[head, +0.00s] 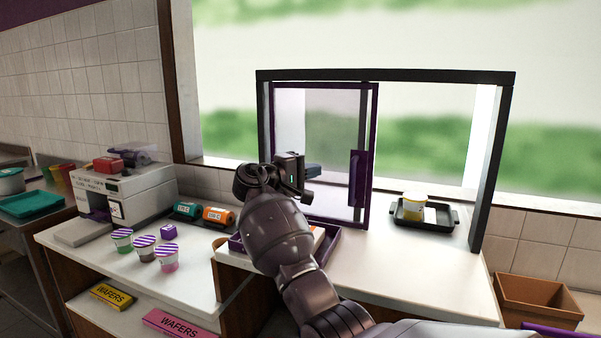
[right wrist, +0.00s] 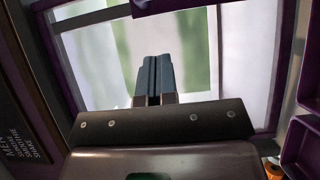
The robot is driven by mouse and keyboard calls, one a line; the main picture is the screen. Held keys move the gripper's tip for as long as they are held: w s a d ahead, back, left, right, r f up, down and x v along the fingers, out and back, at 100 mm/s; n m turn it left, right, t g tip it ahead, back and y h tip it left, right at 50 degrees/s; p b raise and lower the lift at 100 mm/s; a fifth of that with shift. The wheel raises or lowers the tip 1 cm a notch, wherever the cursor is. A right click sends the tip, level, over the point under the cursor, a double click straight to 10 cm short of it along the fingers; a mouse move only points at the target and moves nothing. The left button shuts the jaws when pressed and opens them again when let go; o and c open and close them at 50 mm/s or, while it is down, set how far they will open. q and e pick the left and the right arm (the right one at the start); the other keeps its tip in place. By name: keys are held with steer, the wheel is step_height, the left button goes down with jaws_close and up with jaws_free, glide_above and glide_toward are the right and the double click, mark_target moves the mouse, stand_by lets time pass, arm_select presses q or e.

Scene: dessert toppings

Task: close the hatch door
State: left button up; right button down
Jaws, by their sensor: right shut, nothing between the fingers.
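The hatch door (head: 320,120) is a clear sliding panel with a purple frame. It stands at the left side of the black hatch frame (head: 390,75), and the right part of the opening is uncovered. The purple door handle (head: 357,178) is upright on the door's right edge. My right gripper (head: 314,171) is in front of the door, left of the handle and apart from it, fingers pointing right. In the right wrist view its fingers (right wrist: 155,78) are together and empty, with the door's pane behind. My left gripper is not in view.
A black tray (head: 453,216) with a yellow-and-white tub (head: 413,207) stands in the right of the opening. A purple tray (head: 331,240) lies below my right arm. Several striped-lid cups (head: 144,247) stand on the left counter. A brown bin (head: 538,300) is at right.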

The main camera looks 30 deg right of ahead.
mark_target(340, 169)
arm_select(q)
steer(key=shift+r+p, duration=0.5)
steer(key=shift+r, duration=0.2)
arm_select(e)
steer(key=d, duration=0.2)
steer(key=s+d, duration=0.1)
steer(key=d, duration=0.1)
steer(key=s+d, duration=0.1)
steer(key=d, duration=0.1)
steer(key=shift+d, duration=0.3)
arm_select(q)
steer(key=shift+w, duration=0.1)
arm_select(e)
steer(key=shift+d, duration=0.1)
